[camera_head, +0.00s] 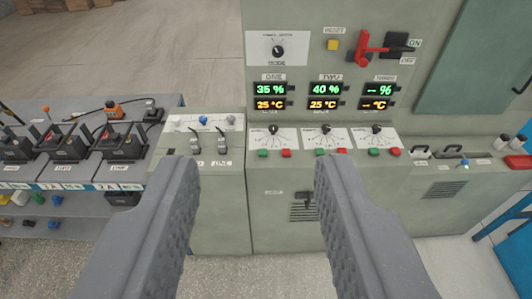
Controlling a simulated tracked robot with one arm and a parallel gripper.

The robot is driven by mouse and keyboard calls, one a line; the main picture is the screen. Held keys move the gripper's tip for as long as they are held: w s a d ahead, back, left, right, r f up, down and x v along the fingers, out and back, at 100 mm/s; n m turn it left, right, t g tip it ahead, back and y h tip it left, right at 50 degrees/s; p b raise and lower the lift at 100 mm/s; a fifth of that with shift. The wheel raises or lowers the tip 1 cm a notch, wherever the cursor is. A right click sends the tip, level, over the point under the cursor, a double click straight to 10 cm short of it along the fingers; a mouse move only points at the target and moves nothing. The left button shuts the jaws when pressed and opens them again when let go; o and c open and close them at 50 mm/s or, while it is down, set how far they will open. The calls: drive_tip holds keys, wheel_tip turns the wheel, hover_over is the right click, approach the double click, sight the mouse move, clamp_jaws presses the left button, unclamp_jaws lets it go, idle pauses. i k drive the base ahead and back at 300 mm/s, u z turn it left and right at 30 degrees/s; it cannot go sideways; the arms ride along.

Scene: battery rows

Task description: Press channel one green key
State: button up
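The charging cabinet (345,105) stands ahead with displays for ONE, TWO and a third channel. The channel one green key (263,154) sits on the sloped panel under the ONE dial (273,129), left of a red key (286,154). Further green keys show under the other two dials, at the middle (320,153) and at the right (374,152). The ONE display (270,90) reads 35 % and 25 °C. My gripper (256,165) is open and empty. Its two fingers stand wide apart in front of the panel, and the channel one keys show between them.
A battery bench (100,185) with several black-handled batteries stands at the left. A red lever (368,48) is at the upper right of the cabinet. Bare floor shows below.

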sight(262, 153)
drive_tip(key=z, duration=0.05)
drive_tip(key=i, duration=1)
drive_tip(key=u, duration=0.05)
